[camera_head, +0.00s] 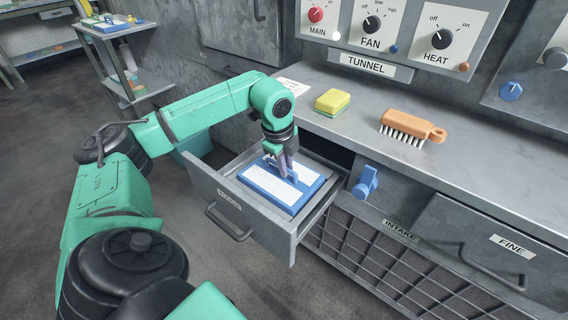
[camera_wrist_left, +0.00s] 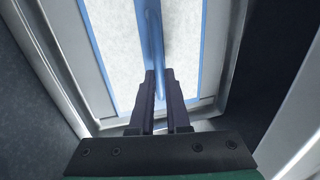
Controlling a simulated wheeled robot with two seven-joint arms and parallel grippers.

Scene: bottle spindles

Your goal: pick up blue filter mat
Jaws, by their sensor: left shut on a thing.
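The blue filter mat (camera_head: 262,183) has a blue frame and white panels and lies in the open drawer (camera_head: 236,217). A raised blue handle runs along its middle. My left gripper (camera_head: 284,172) reaches down from above and is shut on that handle. In the left wrist view the mat (camera_wrist_left: 190,50) fills the drawer, and the two dark fingers (camera_wrist_left: 158,88) close on either side of the blue strip. The mat looks flat in the drawer; I cannot tell whether it touches the bottom. My right gripper is not in view.
A yellow-green sponge (camera_head: 332,102) and an orange brush (camera_head: 412,127) lie on the grey counter (camera_head: 470,172). A blue knob (camera_head: 365,182) sticks out right of the drawer. A closed drawer labelled FINE (camera_head: 500,250) is at the right. A cart (camera_head: 118,70) stands back left.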

